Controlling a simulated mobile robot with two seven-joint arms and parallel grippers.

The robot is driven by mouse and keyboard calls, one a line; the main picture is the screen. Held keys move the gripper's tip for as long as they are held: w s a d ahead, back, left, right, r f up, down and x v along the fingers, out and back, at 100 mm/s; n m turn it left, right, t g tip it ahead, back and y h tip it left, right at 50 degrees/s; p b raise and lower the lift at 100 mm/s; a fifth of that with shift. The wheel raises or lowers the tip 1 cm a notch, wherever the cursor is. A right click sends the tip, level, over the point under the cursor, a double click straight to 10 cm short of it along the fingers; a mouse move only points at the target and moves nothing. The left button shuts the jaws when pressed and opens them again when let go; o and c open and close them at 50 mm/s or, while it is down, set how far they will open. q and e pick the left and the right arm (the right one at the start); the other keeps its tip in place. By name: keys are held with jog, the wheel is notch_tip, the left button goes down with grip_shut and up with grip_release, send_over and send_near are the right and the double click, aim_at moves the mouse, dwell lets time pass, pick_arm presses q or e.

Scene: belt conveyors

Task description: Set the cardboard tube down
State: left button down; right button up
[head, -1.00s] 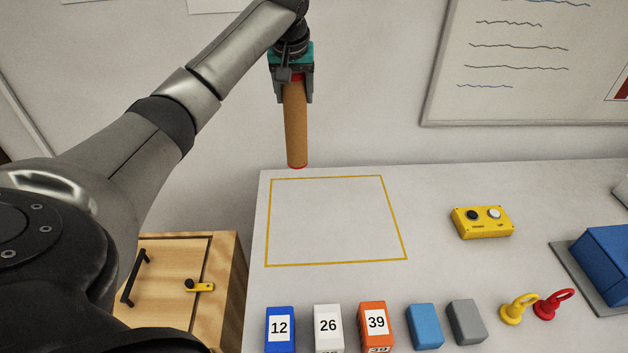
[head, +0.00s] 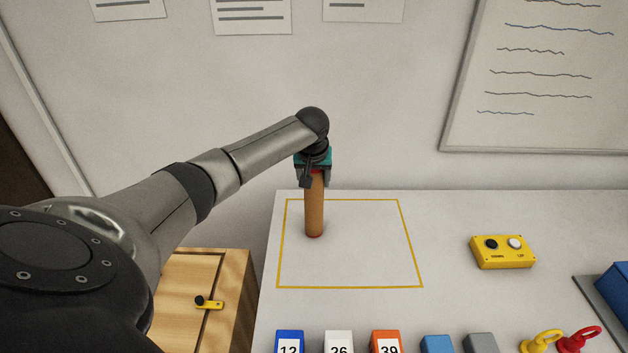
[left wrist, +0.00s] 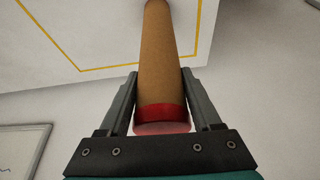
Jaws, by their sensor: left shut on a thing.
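The brown cardboard tube (head: 314,210) with red ends is upright in the head view, its lower end inside the yellow outlined square (head: 350,287) on the white table. I cannot tell for sure whether its bottom touches the table. My left gripper (head: 314,180) is shut on the tube's upper end from above. In the left wrist view the tube (left wrist: 160,60) runs away between the two fingers of the left gripper (left wrist: 160,90), with its red end band close to the palm. My right gripper is not in view.
A yellow two-button box (head: 502,252) sits right of the square. Numbered blocks, a blue block (head: 437,344), a grey block and yellow and red ringed pieces line the front. A wooden cabinet (head: 215,275) stands left of the table. The square is otherwise clear.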

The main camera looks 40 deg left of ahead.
pick_arm(q)
jog(key=shift+f, duration=0.1)
jog(key=shift+c, duration=0.4)
grip_release()
jog(key=p+v, duration=0.1)
jog(key=v, duration=1.1)
